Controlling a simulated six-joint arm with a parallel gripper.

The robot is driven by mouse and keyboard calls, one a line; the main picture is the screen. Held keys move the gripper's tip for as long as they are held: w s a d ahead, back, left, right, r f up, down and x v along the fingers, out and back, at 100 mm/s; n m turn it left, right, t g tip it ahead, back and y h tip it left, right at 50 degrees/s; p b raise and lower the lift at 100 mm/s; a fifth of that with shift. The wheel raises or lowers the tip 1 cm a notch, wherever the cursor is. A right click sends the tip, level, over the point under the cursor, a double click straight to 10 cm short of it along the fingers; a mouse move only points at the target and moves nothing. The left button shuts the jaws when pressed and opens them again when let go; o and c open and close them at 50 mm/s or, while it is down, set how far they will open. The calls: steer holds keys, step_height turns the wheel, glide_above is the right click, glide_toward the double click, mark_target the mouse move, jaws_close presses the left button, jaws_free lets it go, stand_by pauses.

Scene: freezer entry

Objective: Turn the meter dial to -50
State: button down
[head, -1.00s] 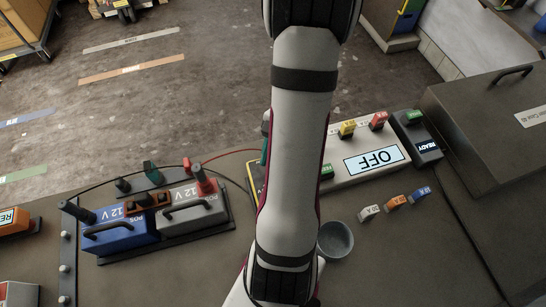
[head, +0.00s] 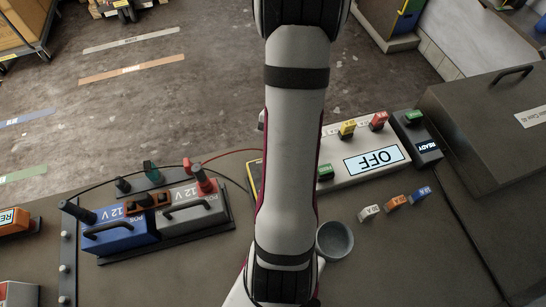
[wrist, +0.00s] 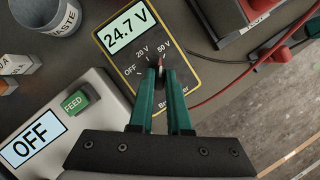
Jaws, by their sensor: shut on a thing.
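The meter (wrist: 112,60) is dark with a yellow edge, and its lit screen (wrist: 126,32) reads 24.7 V. Its dial (wrist: 161,62) sits below the marks OFF, 20 V and 50 V. A small pale and red tip on the dial points up toward the 50 V side. My gripper (wrist: 160,76) has green fingers shut on the dial, which hide most of it. In the head view my arm covers the gripper and nearly all of the meter; only a yellow edge (head: 251,178) shows.
A white unit (head: 345,178) with an OFF screen stands right of my arm. A grey waste cup (head: 334,240) stands near it. Several fuses (head: 396,202) lie on the bench. Blue (head: 125,230) and grey (head: 192,208) 12 V batteries sit left. A red lead (wrist: 240,80) runs beside the meter.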

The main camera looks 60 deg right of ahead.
steer(key=n+g, duration=0.1)
steer(key=n, duration=0.3)
steer(key=shift+w+n+g, duration=0.1)
steer(key=shift+n+g, duration=0.2)
steer(key=shift+g, duration=0.1)
steer(key=n, duration=0.2)
steer(key=n+g+h, duration=0.1)
steer(key=n, duration=0.1)
steer(key=shift+w+a+n+h, duration=0.1)
steer(key=shift+n+h, duration=0.2)
steer(key=n, duration=0.2)
steer(key=n+g+h, duration=0.1)
steer(key=n, duration=0.1)
steer(key=shift+a+h, duration=0.15)
steer(key=shift+h, duration=0.15)
steer(key=shift+n+h, duration=0.7)
steer(key=shift+n, duration=1.4)
steer(key=shift+a, duration=0.1)
steer(key=c, duration=0.9)
jaws_free()
steer(key=shift+o, duration=0.2)
